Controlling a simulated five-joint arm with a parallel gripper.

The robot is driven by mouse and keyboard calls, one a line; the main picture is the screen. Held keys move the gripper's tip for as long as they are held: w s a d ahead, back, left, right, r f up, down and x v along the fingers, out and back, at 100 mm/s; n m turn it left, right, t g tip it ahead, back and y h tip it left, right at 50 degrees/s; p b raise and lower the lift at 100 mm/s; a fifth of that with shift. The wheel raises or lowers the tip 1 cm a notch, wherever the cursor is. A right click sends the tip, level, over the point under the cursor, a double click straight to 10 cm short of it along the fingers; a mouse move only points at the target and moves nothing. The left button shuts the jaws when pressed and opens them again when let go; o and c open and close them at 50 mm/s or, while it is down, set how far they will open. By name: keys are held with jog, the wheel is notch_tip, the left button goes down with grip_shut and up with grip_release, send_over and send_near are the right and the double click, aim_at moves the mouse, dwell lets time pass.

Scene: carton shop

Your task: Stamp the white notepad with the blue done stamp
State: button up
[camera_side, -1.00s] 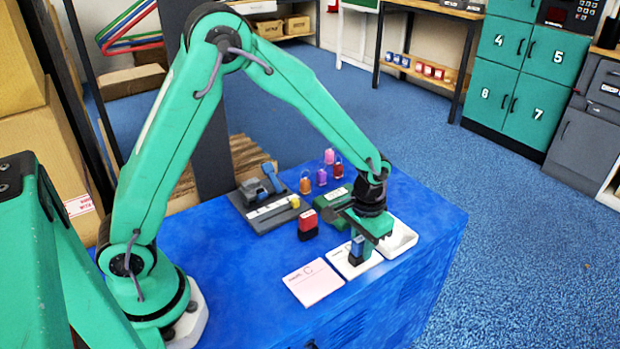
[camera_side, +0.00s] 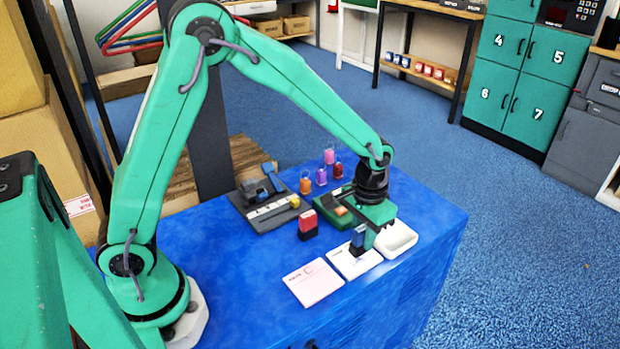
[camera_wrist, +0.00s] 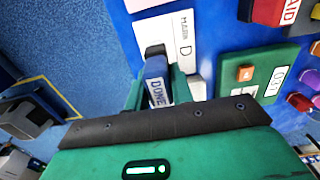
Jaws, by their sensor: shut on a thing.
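My gripper (camera_side: 363,238) is shut on the blue done stamp (camera_side: 357,241), which is roughly upright over the white notepad (camera_side: 352,266). The stamp's base looks slightly above the paper, though the gap is hard to judge. In the wrist view, the blue stamp (camera_wrist: 157,82) reads DONE between the green fingers. The white notepad (camera_wrist: 196,50) lies beyond it with a printed letter D. The stamp and fingers hide part of the notepad, and I cannot tell whether an ink mark is on it.
A pink notepad (camera_side: 313,283) lies left of the white one, and a white tray (camera_side: 399,241) right. Several small colored bottles (camera_side: 321,177) and a grey stand (camera_side: 262,212) are farther back.

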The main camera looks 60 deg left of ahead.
aim_at(364, 227)
jog(key=shift+r, duration=1.95)
